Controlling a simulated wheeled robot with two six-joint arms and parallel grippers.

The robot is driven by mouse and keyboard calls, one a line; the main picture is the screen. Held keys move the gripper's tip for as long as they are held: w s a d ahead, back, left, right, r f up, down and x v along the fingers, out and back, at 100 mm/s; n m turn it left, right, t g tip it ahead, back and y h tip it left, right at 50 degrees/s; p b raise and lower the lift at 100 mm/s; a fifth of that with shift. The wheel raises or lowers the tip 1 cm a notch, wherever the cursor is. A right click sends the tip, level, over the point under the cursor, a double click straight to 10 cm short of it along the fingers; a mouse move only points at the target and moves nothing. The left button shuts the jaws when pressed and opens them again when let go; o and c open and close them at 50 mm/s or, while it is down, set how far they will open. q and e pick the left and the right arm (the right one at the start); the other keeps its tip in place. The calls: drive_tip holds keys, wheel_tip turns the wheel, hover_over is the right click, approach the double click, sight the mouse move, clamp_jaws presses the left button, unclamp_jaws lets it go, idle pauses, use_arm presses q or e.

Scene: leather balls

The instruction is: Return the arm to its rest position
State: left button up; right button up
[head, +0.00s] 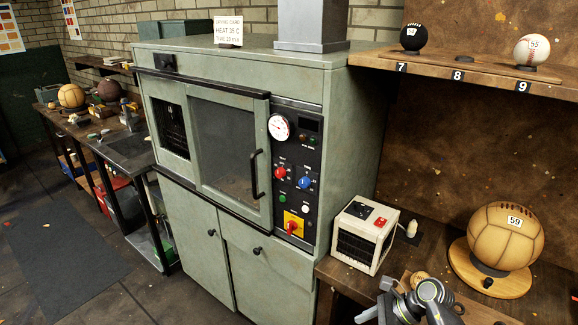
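My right arm comes in at the bottom right edge, and its gripper (378,301) is low in front of the wooden bench. Its two grey fingertips appear spread apart with nothing between them. The lower part of the arm is cut off by the frame. My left arm and gripper are not in view. A tan leather ball (505,238) marked 59 sits on a round wooden stand at the right, apart from the gripper.
A small cream heater box (364,236) stands on the bench behind the gripper. A green oven cabinet (230,150) with a shut glass door fills the middle. A shelf (480,75) above holds a black ball (413,37) and a white ball (528,50). Floor at left is clear.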

wheel_tip(320, 180, down, 11)
drive_tip(key=m+t+y+b, duration=0.3)
drive_tip(key=m+t, duration=0.6)
drive_tip(key=m, duration=0.8)
drive_tip(key=s+d+f+m+t+h+b, duration=0.1)
drive_tip(key=s+d+f+m+h, duration=0.35)
drive_tip(key=f+m, duration=0.4)
drive_tip(key=s+d+f+m+t+h+b, duration=0.1)
drive_tip(key=s+d+f+m+h, duration=0.35)
drive_tip(key=f+m, duration=0.45)
drive_tip(key=s+d+f+m+g+h+b, duration=0.1)
drive_tip(key=s+d+f+m+g+h, duration=0.1)
drive_tip(key=s+f+m, duration=0.45)
drive_tip(key=s+d+f+m+g+h+b, duration=0.1)
drive_tip(key=s+d+f+m+g+h, duration=0.2)
drive_tip(key=s, duration=0.6)
drive_tip(key=s+a+f+m+g, duration=0.1)
drive_tip(key=s+f+m+g, duration=0.1)
drive_tip(key=s, duration=0.7)
drive_tip(key=s+a+f+m+g+y, duration=0.1)
drive_tip(key=s+f+m+g, duration=0.2)
drive_tip(key=s, duration=0.7)
wheel_tip(320, 180, down, 2)
drive_tip(key=m, duration=0.2)
drive_tip(key=shift+f+m+g+b, duration=0.2)
drive_tip(key=shift+m+g+b, duration=0.1)
